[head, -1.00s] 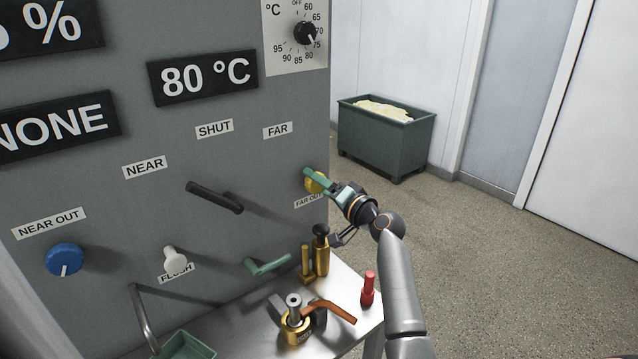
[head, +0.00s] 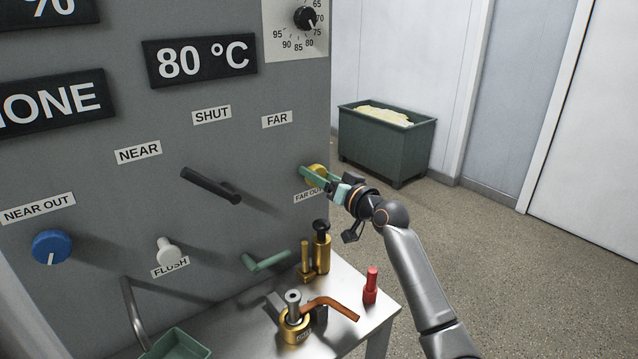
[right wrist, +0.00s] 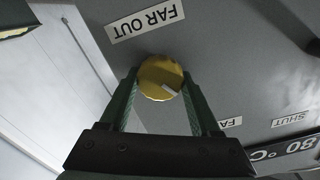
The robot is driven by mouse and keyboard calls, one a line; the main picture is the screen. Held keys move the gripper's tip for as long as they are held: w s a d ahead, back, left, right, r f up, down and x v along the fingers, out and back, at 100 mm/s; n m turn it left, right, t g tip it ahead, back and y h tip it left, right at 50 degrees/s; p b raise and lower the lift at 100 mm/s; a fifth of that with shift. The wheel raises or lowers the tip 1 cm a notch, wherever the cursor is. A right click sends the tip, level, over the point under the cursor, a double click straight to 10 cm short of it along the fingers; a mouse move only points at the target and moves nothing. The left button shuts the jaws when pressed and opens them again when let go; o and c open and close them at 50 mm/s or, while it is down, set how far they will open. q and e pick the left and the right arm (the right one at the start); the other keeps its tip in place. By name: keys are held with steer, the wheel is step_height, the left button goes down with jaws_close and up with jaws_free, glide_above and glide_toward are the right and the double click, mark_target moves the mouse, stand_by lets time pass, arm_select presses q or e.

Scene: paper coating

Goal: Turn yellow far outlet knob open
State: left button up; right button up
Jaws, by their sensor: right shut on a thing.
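The yellow far outlet knob (head: 317,172) is on the grey panel's right edge, just above the "FAR OUT" label (head: 309,196). My right gripper (head: 312,176) is at the knob, its green fingers shut on it. In the right wrist view the knob (right wrist: 161,78) sits between the two fingertips (right wrist: 160,84). A short pale pointer mark shows on the knob's face, pointing to the lower right of that view. The "FAR OUT" label (right wrist: 145,19) appears upside down there. My left gripper is not in view.
The panel also bears a blue knob (head: 52,247), a white flush knob (head: 167,251), a black lever (head: 211,186) and a green lever (head: 266,261). A metal table (head: 236,328) below holds brass parts and a red bottle (head: 371,286). A green bin (head: 386,150) stands behind on open floor.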

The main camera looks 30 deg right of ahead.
steer(key=shift+f+n+b, duration=0.1)
steer(key=shift+n+b, duration=0.2)
steer(key=shift+n, duration=1.2)
steer(key=n, duration=0.2)
steer(key=shift+n, duration=0.3)
steer(key=n, duration=0.2)
steer(key=shift+a+n, duration=0.1)
steer(key=shift+n, duration=0.3)
steer(key=n+p, duration=0.1)
steer(key=n, duration=0.1)
steer(key=shift+n, duration=0.3)
steer(key=shift+a+n+p, duration=0.1)
steer(key=shift+n+p, duration=0.55)
steer(key=shift+n, duration=0.25)
steer(key=n+p, duration=0.2)
steer(key=n, duration=0.3)
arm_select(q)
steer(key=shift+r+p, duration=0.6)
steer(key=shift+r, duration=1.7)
arm_select(e)
steer(key=shift+a+f+n, duration=0.1)
steer(key=shift+f+n, duration=0.05)
steer(key=shift+n, duration=2.65)
